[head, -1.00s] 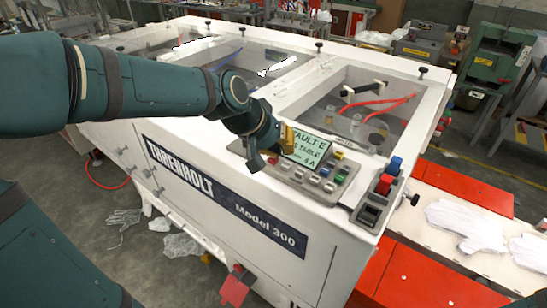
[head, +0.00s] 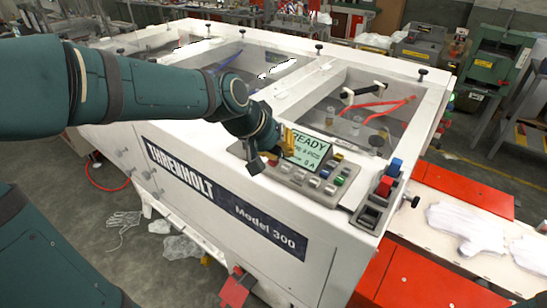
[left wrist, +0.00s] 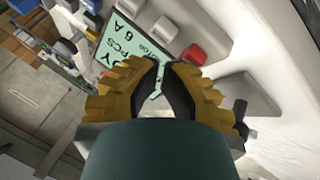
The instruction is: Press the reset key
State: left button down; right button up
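The control panel (head: 300,172) sits on the near right top edge of the white Threnholt machine (head: 215,190). Its green display (head: 306,149) reads READY, with a line ending in 6 A; my gripper partly covers it. Rows of small grey and coloured keys (head: 313,181) lie below the display. No key label is legible, so I cannot tell which is reset. My left gripper (head: 284,149) is over the panel's left part. In the left wrist view its yellow fingers (left wrist: 165,65) nearly meet with nothing between them, close to a red key (left wrist: 193,54). Contact cannot be seen. No right gripper shows.
A switch box with blue and red rockers (head: 384,185) stands just right of the panel. A conveyor with white gloves (head: 465,225) and red covers (head: 460,190) runs at the right.

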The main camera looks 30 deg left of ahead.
pick_arm(q)
jog(key=shift+r+p, duration=0.35)
jog(key=shift+r, duration=0.3)
jog(key=shift+r+p, duration=1.95)
jog(key=shift+r, duration=0.55)
